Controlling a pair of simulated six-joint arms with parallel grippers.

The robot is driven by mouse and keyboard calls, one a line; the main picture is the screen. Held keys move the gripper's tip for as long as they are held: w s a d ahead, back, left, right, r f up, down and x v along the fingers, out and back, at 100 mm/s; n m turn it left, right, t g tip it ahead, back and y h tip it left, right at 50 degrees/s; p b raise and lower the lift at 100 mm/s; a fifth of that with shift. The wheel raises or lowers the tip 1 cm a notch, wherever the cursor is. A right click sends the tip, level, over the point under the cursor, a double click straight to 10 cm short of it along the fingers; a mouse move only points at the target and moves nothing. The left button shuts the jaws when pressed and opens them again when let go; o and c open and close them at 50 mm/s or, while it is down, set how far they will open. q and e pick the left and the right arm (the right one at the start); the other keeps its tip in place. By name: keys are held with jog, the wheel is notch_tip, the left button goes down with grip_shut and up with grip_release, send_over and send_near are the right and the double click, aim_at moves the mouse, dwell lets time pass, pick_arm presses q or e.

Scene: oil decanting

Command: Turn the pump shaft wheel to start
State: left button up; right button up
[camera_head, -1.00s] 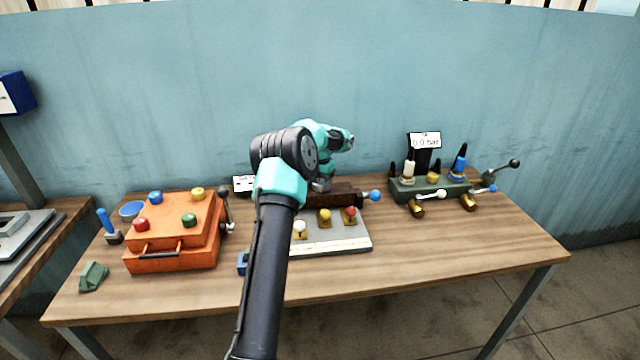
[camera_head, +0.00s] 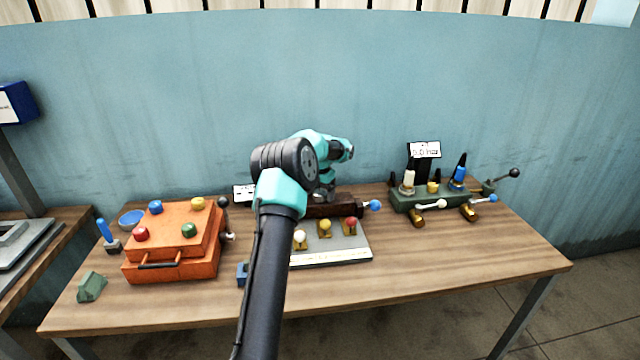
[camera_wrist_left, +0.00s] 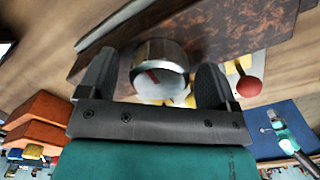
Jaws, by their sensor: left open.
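A short silver cylinder with a pale face and a red mark (camera_wrist_left: 152,84), which looks like the pump shaft wheel, shows in the left wrist view on the side of a brown mottled block (camera_wrist_left: 225,38). My left gripper (camera_wrist_left: 155,88) is open, with one finger on each side of the wheel. I cannot tell whether the fingers touch it. In the head view the brown block (camera_head: 335,209) sits behind the grey panel, and my left arm hides the wheel. My right gripper is not in view.
A grey panel (camera_head: 340,254) with white, yellow and red knobs stands in front of the block. A blue-tipped lever (camera_head: 375,205) sticks out right. An orange box (camera_head: 172,268) is left, a green valve unit (camera_head: 430,195) right. The table's front right is clear.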

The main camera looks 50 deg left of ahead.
aim_at(320, 191)
pick_arm(q)
notch_tip(320, 191, up, 17)
jog(key=shift+r, duration=0.15)
dwell(0.5)
jog(key=shift+m, duration=0.3)
jog(key=m, duration=3.5)
jog(key=shift+s, duration=0.1)
